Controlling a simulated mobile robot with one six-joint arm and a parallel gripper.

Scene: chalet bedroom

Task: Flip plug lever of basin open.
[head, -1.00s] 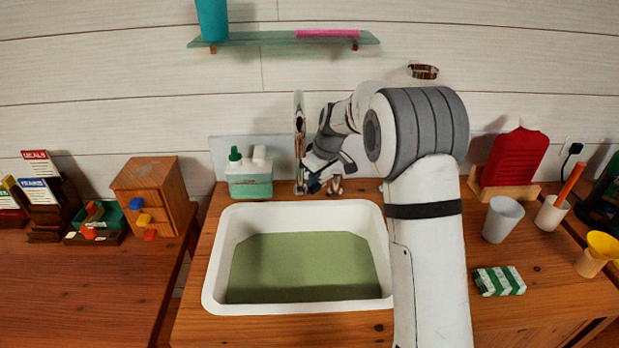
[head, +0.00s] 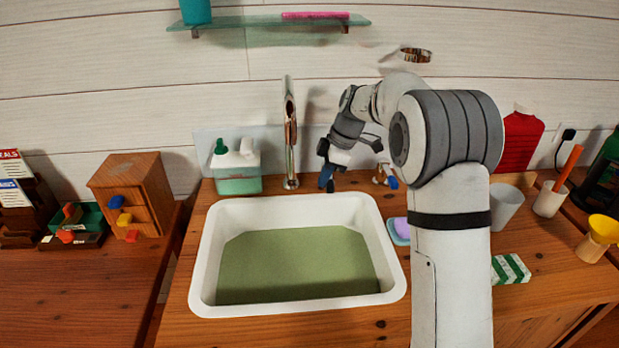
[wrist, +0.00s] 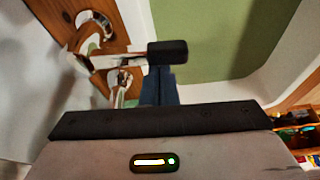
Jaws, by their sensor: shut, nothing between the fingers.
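The white basin (head: 208,262) holds green water (head: 295,265) or has a green floor; I cannot tell which. A tall chrome faucet (head: 290,140) stands behind it. In the wrist view a chrome bar with a black block-shaped end (wrist: 168,53) points toward the basin; it looks like the plug lever. My gripper (head: 326,180) is shut and empty behind the basin's back rim, just right of the faucet. Its dark blue fingertips (wrist: 160,86) show close to the black end; contact cannot be told.
A teal-and-white bottle box (head: 238,172) stands left of the faucet. A purple sponge or soap (head: 402,230) lies right of the basin, partly behind my arm. A grey cup (head: 506,207) and a green-striped box (head: 510,269) are further right. A glass shelf (head: 270,24) hangs above.

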